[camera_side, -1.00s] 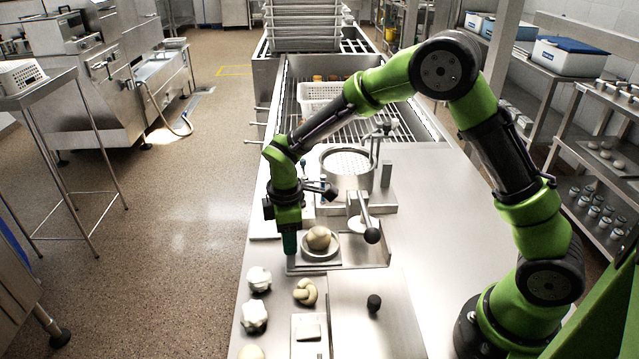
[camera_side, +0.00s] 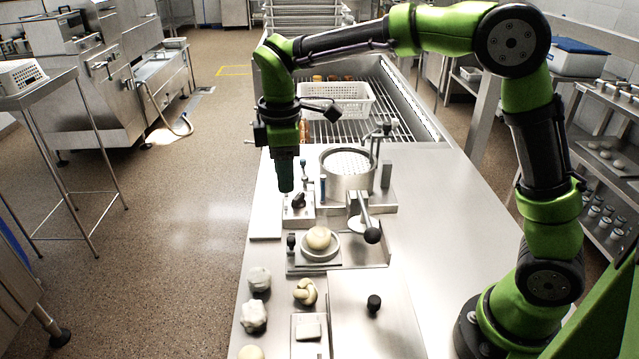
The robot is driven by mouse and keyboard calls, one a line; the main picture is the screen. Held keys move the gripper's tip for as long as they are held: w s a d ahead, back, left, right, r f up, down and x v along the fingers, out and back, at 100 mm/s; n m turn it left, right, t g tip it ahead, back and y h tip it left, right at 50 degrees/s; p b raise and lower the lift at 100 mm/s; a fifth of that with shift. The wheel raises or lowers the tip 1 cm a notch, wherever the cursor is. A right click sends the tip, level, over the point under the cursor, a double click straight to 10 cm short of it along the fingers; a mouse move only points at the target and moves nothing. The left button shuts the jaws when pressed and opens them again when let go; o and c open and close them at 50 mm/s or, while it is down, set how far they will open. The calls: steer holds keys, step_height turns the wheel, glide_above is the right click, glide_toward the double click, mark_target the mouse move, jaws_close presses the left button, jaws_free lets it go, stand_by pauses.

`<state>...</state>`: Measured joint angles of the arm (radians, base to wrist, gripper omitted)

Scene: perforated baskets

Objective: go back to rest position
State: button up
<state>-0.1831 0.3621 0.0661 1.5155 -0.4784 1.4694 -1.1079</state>
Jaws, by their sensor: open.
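My gripper (camera_side: 286,176) hangs pointing down at the end of the green and black arm, above the left part of the steel table (camera_side: 455,215). It is raised clear of the table and nothing shows between its fingers. The fingertips are small and seen nearly side-on. Below and in front of it, a round beige dough ball (camera_side: 318,237) sits in a small round dish (camera_side: 321,252) on a metal plate. A small fixture with a black knob (camera_side: 298,201) stands just under the gripper.
A round perforated press (camera_side: 347,170) with a lever ending in a black ball (camera_side: 372,235) stands mid-table. A white perforated basket (camera_side: 335,101) rests on the rack behind. White lumps (camera_side: 254,316) and a knotted dough piece (camera_side: 305,291) lie at the front left. The table's right side is clear.

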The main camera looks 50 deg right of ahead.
steer(key=shift+r, duration=0.1)
stand_by(0.3)
steer(key=s+d+r+m+t+y, duration=0.1)
steer(key=s+d+r+m+t, duration=0.1)
steer(key=s+m, duration=0.5)
steer(key=s+d+r+m+t+y, duration=0.1)
steer(key=s+d+r+m+t, duration=0.1)
steer(key=s+d+m+t, duration=0.2)
steer(key=s+m, duration=0.3)
steer(key=s, duration=0.5)
steer(key=shift+s+d+r+m+t, duration=0.2)
steer(key=shift+s+d+m+t, duration=0.05)
steer(key=shift+s+m+t, duration=0.15)
